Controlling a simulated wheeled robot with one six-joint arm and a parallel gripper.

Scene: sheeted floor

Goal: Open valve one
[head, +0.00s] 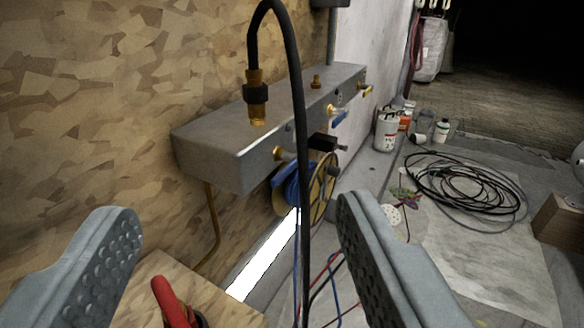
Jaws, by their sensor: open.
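A grey metal box (240,130) is fixed to the chipboard wall ahead. Its front carries a valve with a blue handle (339,117), one with a yellow handle (367,90) at the far end, and a black block-shaped part (322,142) lower down. A brass fitting (279,153) is at the near end of the front. I see no readable number, so I cannot tell which is valve one. My gripper (238,208) is open and empty. Its fingers are at the lower left and lower centre, nearer to me than the box and apart from the valves.
A black hose (299,120) with a brass end fitting (256,100) hangs across the middle of the view, before the box. A blue hose reel (305,190) is below it. Red pliers-like handles (172,303) are at the bottom.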

